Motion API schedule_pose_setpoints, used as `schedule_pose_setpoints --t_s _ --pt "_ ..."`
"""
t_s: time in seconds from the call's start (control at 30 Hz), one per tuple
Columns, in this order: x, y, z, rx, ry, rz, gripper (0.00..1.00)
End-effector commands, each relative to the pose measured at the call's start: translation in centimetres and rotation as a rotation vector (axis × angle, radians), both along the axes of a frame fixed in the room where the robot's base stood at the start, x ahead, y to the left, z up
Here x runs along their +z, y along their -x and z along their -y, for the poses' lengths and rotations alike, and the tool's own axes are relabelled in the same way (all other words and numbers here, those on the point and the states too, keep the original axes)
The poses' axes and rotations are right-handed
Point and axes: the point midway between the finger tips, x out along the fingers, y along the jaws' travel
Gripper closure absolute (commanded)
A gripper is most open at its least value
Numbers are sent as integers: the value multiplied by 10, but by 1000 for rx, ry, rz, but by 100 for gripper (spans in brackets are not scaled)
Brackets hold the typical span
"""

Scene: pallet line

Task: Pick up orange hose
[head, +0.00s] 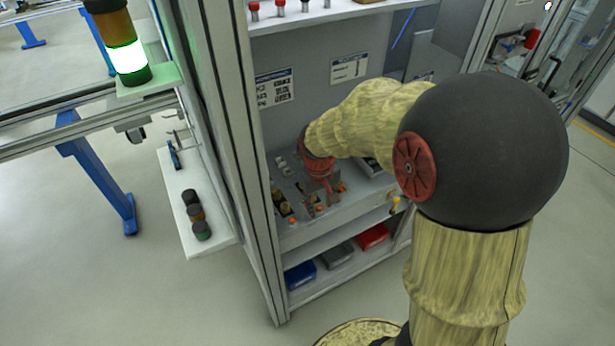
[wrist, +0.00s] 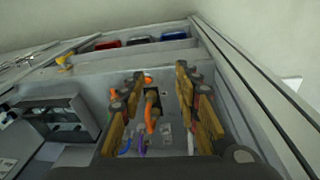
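An orange hose (wrist: 149,118) stands out from a dark fitting on the grey panel in the wrist view. My gripper (wrist: 160,82) is open, with one yellow-and-dark finger left of the hose and one right of it. The hose shows between the fingers, with a gap visible on both sides. In the head view my gripper (head: 317,188) is low over the cabinet's work surface. Small orange pieces (head: 342,186) show around it there; I cannot tell which is the hose.
A purple piece (wrist: 140,143) lies near the hose. A grey framed box (wrist: 60,120) is at left, with a yellow knob (wrist: 64,62) beyond. Blue (head: 300,275), grey (head: 338,255) and red (head: 372,237) bins sit on the lower shelf. A cabinet post (head: 232,130) stands left of my arm.

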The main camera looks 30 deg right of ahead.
Motion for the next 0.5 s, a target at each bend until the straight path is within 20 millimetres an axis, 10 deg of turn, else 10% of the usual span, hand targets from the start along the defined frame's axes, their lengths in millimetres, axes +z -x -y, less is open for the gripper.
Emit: schedule_pose_setpoints --t_s 0.23,0.5 --pt "-54 -90 38 66 51 74 68" --pt "-33 -163 50 144 108 261 68"
